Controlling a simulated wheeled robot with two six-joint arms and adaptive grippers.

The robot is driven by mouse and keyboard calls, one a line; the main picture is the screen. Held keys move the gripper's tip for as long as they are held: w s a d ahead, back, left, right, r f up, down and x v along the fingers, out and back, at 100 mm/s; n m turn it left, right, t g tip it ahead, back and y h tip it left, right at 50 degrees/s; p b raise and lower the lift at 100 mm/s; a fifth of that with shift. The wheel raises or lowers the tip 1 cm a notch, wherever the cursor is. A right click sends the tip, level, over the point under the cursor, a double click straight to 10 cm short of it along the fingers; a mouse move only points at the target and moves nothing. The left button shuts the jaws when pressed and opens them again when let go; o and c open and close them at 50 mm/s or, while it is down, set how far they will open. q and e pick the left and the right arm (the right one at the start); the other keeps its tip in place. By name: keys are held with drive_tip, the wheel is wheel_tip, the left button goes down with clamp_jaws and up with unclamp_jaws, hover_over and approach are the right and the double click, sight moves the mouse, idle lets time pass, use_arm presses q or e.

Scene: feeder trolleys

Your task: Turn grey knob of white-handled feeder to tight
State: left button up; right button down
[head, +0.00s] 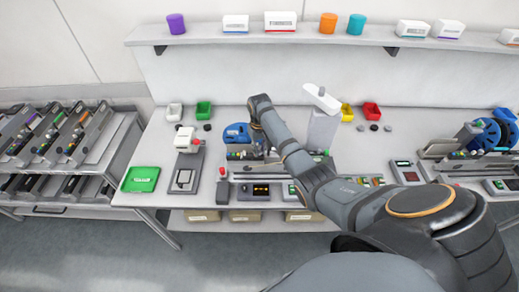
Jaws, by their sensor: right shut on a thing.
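My right arm comes in from the lower right and reaches over the middle of the bench. Its gripper (259,142) is down by a blue reel (235,131), at the feeder fixture (250,173). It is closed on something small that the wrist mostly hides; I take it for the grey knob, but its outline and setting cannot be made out. The feeder body there is largely covered by the arm, and I cannot make out a white handle on it. My left gripper does not show.
A grey post with a white top (322,97) stands right of the wrist. A white-topped stand (185,137) and a green tray (141,179) are at left. A trolley (118,150) holds several feeders. A shelf (338,34) runs behind. The bench's front left is partly clear.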

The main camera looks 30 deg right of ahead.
idle(0.5)
drive_tip(key=c, duration=1.3)
unclamp_jaws()
drive_tip(key=shift+o, duration=0.4)
